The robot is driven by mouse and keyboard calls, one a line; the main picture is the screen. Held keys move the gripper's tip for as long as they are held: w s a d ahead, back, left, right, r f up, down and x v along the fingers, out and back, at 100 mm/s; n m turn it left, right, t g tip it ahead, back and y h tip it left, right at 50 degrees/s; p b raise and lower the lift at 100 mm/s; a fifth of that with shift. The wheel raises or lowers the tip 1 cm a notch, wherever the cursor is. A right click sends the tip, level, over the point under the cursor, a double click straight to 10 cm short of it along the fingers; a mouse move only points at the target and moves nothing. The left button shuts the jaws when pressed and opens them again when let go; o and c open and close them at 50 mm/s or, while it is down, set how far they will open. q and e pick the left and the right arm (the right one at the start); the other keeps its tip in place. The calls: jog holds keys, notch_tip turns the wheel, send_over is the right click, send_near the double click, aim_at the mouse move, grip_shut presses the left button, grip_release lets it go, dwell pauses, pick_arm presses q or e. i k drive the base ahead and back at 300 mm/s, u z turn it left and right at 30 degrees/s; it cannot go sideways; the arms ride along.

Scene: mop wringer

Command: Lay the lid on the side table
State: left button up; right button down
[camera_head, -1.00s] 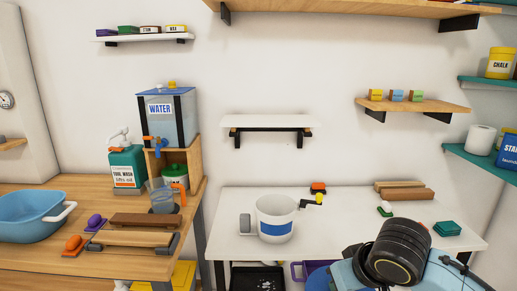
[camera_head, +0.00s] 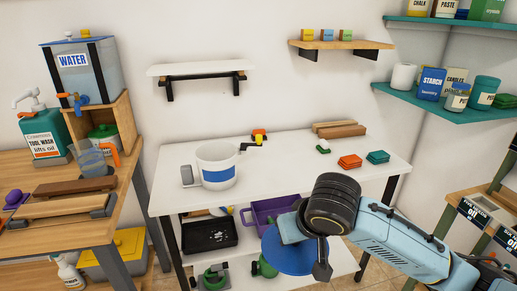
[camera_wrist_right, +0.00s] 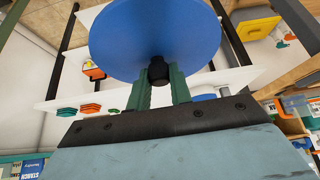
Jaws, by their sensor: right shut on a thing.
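The lid is a blue round disc (camera_head: 290,252) with a black knob, seen low in the middle of the head view. It also fills the top of the right wrist view (camera_wrist_right: 155,30). My right gripper (camera_wrist_right: 159,80) has its green fingers shut on the knob. The lid is held in the air in front of the white table (camera_head: 290,165), overlapping its lower shelf in the picture. I cannot tell which table is the side table; a wooden stand (camera_head: 480,205) is at the far right. My left gripper is not in view.
A white pot (camera_head: 217,167) with a blue band stands on the white table. Red pads (camera_head: 350,161), green pads (camera_head: 377,157) and wooden bars (camera_head: 338,129) lie to its right. The tabletop's front middle is clear. A purple bin (camera_head: 262,213) sits below.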

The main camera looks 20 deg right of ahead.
aim_at(296, 169)
jog(key=u, duration=3.05)
jog(key=k, duration=1.6)
jog(key=z, duration=2.6)
jog(key=i, duration=0.6)
